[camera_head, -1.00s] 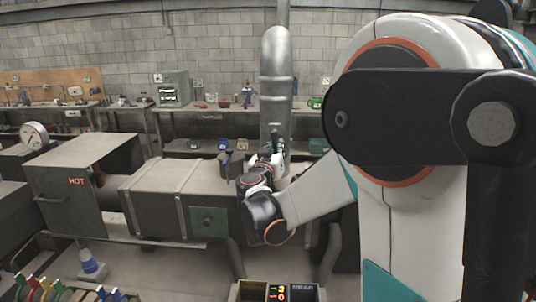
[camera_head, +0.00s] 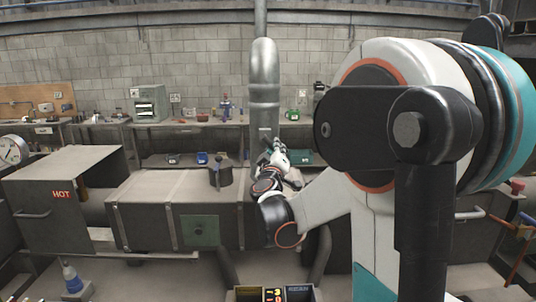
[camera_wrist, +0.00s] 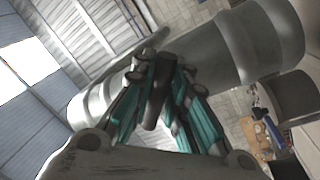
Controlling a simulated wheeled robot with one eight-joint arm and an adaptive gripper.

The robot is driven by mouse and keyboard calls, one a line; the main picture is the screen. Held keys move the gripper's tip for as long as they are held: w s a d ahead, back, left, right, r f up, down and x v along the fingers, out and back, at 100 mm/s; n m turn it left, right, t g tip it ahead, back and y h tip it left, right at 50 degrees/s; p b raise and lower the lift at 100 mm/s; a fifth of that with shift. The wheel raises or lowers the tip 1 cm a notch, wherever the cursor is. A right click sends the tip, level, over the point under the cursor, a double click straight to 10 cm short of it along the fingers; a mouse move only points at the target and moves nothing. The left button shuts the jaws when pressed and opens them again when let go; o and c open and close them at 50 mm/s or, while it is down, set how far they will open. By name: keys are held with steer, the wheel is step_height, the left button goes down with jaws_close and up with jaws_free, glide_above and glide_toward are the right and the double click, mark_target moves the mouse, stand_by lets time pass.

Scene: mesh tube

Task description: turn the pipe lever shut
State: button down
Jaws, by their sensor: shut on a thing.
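A silver vertical pipe (camera_head: 264,82) with a curved top rises behind the box-shaped machine in the head view. In the wrist view the pipe (camera_wrist: 240,45) runs slantwise across the picture, just beyond my fingers. My gripper (camera_head: 272,148) is at the pipe's lower part, small and partly hidden by my own wrist. In the wrist view my gripper (camera_wrist: 160,72) has its teal-sided fingers closed around a dark bar, the lever (camera_wrist: 157,95). The lever's joint with the pipe is mostly hidden by the fingers.
A workbench (camera_head: 190,124) with tools lines the wall behind. A blue-topped bottle (camera_head: 71,277) stands at lower left.

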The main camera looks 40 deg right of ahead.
stand_by(0.4)
steer(key=c, duration=1.6)
jaws_free()
steer(key=shift+o, duration=0.2)
steer(key=v, duration=1.2)
steer(key=shift+r, duration=0.1)
